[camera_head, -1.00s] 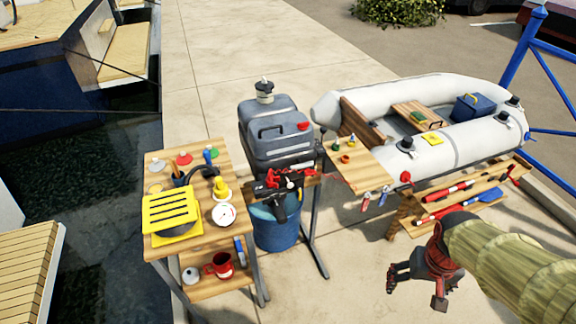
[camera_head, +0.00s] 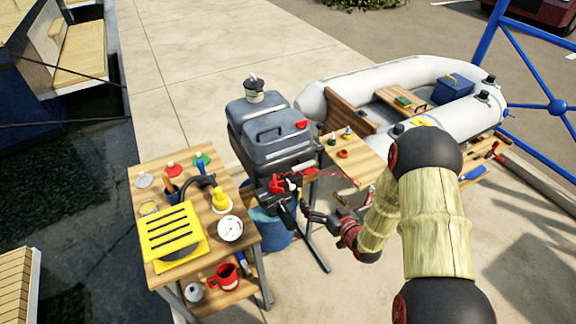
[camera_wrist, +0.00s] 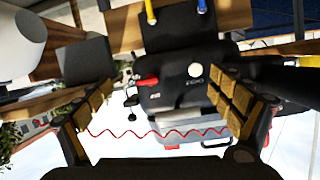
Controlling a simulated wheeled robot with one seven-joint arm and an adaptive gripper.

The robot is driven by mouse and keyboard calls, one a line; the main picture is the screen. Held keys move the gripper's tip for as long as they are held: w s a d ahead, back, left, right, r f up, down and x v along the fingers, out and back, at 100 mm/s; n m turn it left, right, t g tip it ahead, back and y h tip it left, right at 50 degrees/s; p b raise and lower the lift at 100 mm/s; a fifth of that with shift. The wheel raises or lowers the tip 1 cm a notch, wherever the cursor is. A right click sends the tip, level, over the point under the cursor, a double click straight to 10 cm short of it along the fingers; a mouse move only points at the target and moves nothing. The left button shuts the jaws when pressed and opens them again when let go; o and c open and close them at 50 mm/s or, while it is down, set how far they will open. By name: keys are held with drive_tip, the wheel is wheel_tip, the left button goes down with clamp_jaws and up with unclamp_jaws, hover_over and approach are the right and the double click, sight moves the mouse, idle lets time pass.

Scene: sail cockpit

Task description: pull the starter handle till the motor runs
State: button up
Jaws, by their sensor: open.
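The outboard motor has a grey cowl (camera_head: 268,130) and stands on a bracket behind the wooden stand. Its black front carries a red part (camera_head: 278,184) and a small white knob (camera_head: 293,186). In the wrist view these show as a red lever (camera_wrist: 147,80) and a white round knob (camera_wrist: 194,70). I cannot tell surely which part is the starter handle. My gripper (camera_head: 308,215) is open and empty, just right of the motor's front. In the wrist view the spread fingers (camera_wrist: 160,98) frame the motor's front, apart from it.
A red coiled cord (camera_wrist: 160,133) spans between the fingers in the wrist view. The wooden stand (camera_head: 150,188) with a yellow grille, gauge and mug is left. A small wooden table (camera_head: 360,165) and the dinghy (camera_head: 330,80) are right. A blue bucket (camera_head: 272,228) sits below the motor.

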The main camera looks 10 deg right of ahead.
sight(304, 167)
wheel_tip(304, 167, up, 8)
drive_tip(key=w+a+t+y, duration=0.2)
drive_tip(key=t, duration=0.1)
drive_tip(key=b+x, duration=0.2)
drive_tip(key=x, duration=0.5)
drive_tip(key=shift+w+d, duration=0.1)
drive_tip(key=shift+d, duration=0.05)
drive_tip(key=shift+c, duration=1)
drive_tip(key=c, duration=1.3)
